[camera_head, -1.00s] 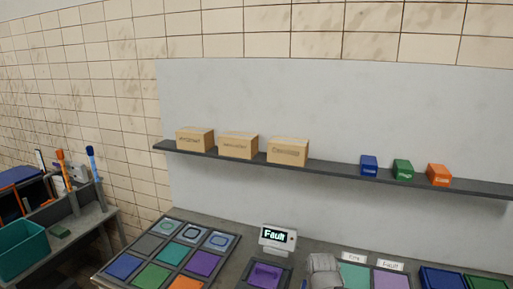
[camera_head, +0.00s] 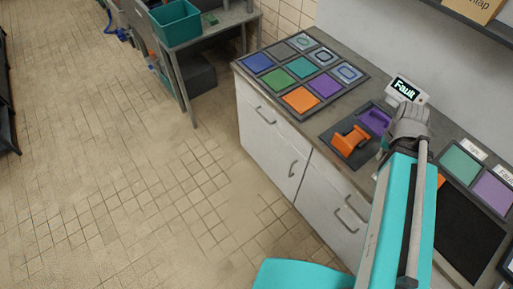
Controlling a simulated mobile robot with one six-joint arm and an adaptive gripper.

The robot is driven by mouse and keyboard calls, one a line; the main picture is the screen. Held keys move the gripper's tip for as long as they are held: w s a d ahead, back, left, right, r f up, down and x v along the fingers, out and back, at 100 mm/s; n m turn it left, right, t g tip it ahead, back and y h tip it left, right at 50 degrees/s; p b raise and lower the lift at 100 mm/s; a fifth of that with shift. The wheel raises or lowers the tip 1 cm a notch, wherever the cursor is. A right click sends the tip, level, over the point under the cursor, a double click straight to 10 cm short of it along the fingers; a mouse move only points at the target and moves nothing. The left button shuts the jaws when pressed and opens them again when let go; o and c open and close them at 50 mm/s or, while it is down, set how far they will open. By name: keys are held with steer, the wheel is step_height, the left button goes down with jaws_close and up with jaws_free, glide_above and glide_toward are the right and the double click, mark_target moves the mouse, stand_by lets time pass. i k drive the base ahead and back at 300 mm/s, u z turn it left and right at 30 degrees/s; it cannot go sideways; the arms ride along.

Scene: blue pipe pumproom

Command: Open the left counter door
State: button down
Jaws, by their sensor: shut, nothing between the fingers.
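The counter (camera_head: 322,117) runs along the wall on the right and has white fronts below its grey top. The left counter door (camera_head: 263,150) is below a drawer front and looks shut. Its upright handle (camera_head: 292,169) is near its right edge. My teal arm rises from the bottom right of the head view and ends in a grey part over the counter top. My gripper (camera_head: 386,146) is at that end, shut and empty, above and to the right of the door. It is apart from the handle, and its fingertips are largely hidden.
A drawer handle (camera_head: 265,115) sits above the left door. More handles (camera_head: 350,212) are on the right-hand fronts. Colored tiles (camera_head: 302,72), an orange object (camera_head: 350,140) and a "Fault" display (camera_head: 407,91) are on the counter. The tiled floor (camera_head: 150,200) before it is clear.

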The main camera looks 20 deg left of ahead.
mark_target(284, 165)
steer(key=u, duration=1.05)
steer(key=k, duration=1.35)
steer(key=z, duration=0.05)
steer(key=i, duration=0.9)
steer(key=u, duration=0.35)
